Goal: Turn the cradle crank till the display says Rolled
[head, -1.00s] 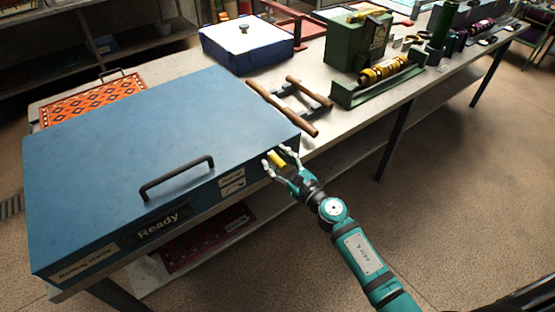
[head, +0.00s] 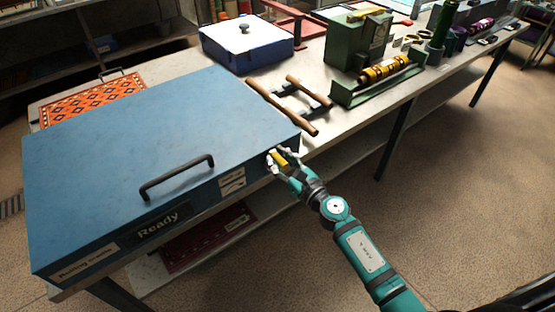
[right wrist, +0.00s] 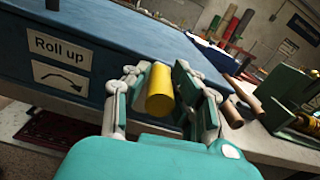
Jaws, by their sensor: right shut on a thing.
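The blue rolling cradle (head: 150,140) lies on the bench with its lid down. Its display (head: 158,228) reads "Ready". The yellow crank handle (head: 279,158) is at the cradle's right end; it also shows in the right wrist view (right wrist: 160,92). My right gripper (head: 279,160) has its fingers on both sides of the yellow handle and is shut on it. In the right wrist view a "Roll up" label with a curved arrow (right wrist: 61,78) is on the cradle's side, left of the handle. My left gripper is not in view.
A black lid handle (head: 177,177) stands on the cradle's front. A wooden-handled frame (head: 290,105), a white-blue box (head: 246,45) and a green machine (head: 358,40) stand behind. An orange patterned rug (head: 95,98) lies behind the cradle. The floor at right is clear.

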